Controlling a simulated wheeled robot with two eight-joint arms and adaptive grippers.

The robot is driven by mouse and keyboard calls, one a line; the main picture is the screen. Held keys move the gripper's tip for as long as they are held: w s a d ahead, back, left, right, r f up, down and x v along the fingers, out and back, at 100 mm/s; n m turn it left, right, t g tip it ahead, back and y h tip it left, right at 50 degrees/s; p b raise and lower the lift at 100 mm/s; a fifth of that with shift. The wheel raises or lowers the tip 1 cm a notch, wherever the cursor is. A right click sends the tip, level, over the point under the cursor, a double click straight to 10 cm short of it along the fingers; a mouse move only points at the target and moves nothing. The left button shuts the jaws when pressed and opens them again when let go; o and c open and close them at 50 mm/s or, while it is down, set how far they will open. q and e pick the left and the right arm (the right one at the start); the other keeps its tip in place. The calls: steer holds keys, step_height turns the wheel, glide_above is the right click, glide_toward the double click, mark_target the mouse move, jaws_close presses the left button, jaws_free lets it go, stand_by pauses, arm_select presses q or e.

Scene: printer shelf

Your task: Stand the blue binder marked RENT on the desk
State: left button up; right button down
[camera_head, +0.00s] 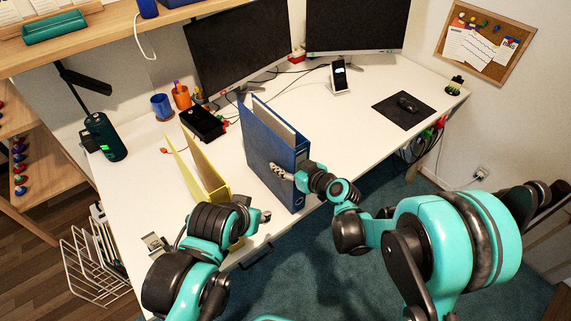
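The blue binder (262,145) is upright near the front edge of the desk (350,125), with its spine turned towards me and its open side to the back. Its label cannot be read from here. My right gripper (282,172) reaches across the spine, with a finger against the left cover; it looks shut on the binder, though the far finger is hidden. I cannot tell whether the binder's bottom touches the desk.
Two monitors (240,48) stand at the back. A phone on a stand (339,76), a mouse mat (389,112), a black box (203,122), and blue (161,106) and orange (181,96) cups are on the desk. The desk middle right of the blue binder is clear. A shelf (100,38) overhangs the left.

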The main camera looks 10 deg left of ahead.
steer(key=shift+f, duration=0.1)
steer(key=c, duration=0.7)
jaws_free()
steer(key=p+v, duration=0.3)
steer(key=v, duration=0.9)
steer(key=shift+d, duration=0.1)
